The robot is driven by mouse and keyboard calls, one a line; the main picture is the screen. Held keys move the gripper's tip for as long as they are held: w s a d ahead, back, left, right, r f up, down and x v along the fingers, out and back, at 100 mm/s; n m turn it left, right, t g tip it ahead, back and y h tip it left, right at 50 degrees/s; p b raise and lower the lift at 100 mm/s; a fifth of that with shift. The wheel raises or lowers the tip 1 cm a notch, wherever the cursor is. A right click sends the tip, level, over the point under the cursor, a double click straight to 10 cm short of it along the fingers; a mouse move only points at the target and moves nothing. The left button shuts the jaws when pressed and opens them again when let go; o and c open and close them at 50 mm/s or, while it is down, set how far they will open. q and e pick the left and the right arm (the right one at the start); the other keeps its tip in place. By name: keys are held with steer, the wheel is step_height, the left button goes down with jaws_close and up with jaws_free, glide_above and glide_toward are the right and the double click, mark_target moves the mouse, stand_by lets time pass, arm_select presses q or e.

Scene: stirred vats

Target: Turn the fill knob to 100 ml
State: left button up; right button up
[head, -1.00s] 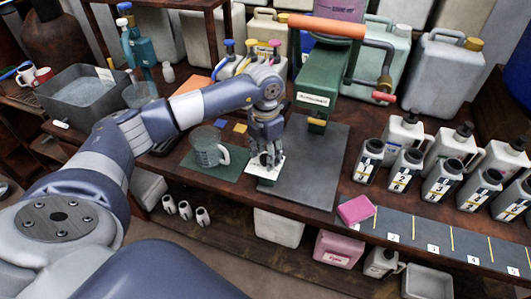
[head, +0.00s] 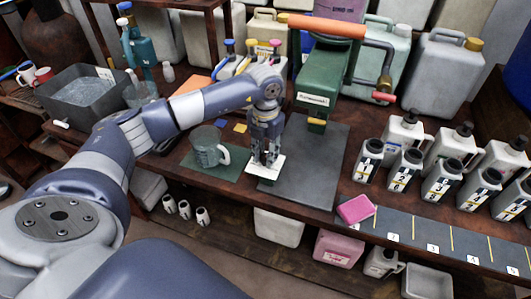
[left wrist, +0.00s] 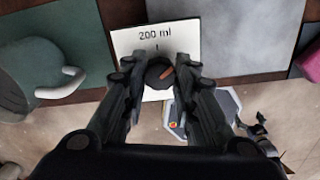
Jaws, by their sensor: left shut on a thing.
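The fill knob (left wrist: 158,74) is dark and round with an orange pointer mark, which slants to the upper right in the left wrist view. It sits on a white plate (left wrist: 185,38) printed "200 ml" with a short tick below the text. My left gripper (left wrist: 160,76) is shut on the knob, one finger on each side. In the head view my left gripper (head: 264,161) points down at the white plate (head: 270,171) at the bench's front edge, and the fingers hide most of the knob. Other marks on the plate are not readable. My right gripper is not in view.
A pink sponge (head: 356,208) and several numbered bottles (head: 367,160) are further right.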

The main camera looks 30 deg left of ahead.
arm_select(q)
steer(key=n, duration=0.6)
steer(key=shift+r+p, duration=0.1)
steer(key=shift+p, duration=0.3)
steer(key=n+p, duration=0.1)
steer(key=n, duration=0.5)
steer(key=shift+w+n, duration=0.1)
steer(key=shift+n, duration=0.3)
steer(key=n+p, duration=0.2)
steer(key=n, duration=0.4)
steer(key=shift+r+p, duration=0.1)
steer(key=shift+p, duration=0.25)
steer(key=n+p, duration=0.2)
steer(key=n, duration=0.3)
steer(key=shift+a+n, duration=0.1)
steer(key=shift+n, duration=0.3)
steer(key=o, duration=1.1)
